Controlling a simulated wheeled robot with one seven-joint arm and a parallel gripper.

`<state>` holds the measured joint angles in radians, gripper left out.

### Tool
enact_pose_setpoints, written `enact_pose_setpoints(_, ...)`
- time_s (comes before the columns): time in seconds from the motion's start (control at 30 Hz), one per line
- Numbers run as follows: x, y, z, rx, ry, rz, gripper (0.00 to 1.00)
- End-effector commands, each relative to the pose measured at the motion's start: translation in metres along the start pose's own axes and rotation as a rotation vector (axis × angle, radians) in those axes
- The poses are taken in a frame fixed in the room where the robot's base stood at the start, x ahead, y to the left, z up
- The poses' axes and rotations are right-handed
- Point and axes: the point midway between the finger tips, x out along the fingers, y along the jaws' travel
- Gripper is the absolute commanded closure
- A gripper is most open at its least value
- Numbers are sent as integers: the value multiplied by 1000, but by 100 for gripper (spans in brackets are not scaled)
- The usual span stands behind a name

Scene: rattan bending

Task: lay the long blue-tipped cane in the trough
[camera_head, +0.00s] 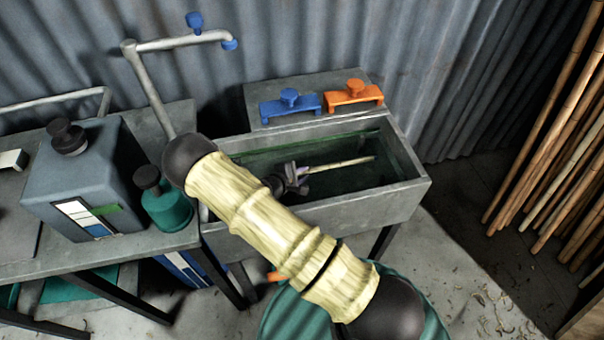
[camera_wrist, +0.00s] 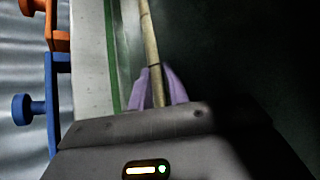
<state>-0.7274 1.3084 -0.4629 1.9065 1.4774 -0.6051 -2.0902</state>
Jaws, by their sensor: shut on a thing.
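The grey trough (camera_head: 418,186) stands against the corrugated wall, with a dark inside and a green line along its inner wall. My gripper (camera_head: 306,170) is inside the trough's opening in the head view. It is shut on a pale cane (camera_head: 345,162), which reaches right from the jaws, roughly along the trough's length. In the wrist view the cane (camera_wrist: 150,45) runs up from between the purple fingers (camera_wrist: 158,85). No blue tip shows on the visible part. My arm hides part of the trough and the cane's other end. I cannot tell whether the cane touches the trough.
A blue clamp (camera_head: 290,103) and an orange clamp (camera_head: 353,94) sit on the ledge behind the trough. A tap (camera_head: 185,42) rises at its left. A grey canister (camera_head: 85,180) and green bottle (camera_head: 165,205) stand on the left bench. Several brown canes (camera_head: 560,130) lean at right.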

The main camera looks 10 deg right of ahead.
Motion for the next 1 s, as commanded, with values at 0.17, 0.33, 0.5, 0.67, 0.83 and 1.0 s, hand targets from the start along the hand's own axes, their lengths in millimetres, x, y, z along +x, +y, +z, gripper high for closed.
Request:
enact_pose_setpoints(0.17, 1, -2, -1, -1, 0, -1, 100)
enact_pose_setpoints(0.33, 4, -6, -4, -1, 0, -1, 100)
enact_pose_setpoints(0.5, 6, -8, -6, -1, 1, -2, 100)
enact_pose_setpoints(0.67, 6, -9, -6, -1, 1, -1, 100)
enact_pose_setpoints(0.83, 6, -9, -6, -1, 1, -1, 60)
enact_pose_setpoints(1.0, 6, -9, -6, -1, 1, -1, 60)
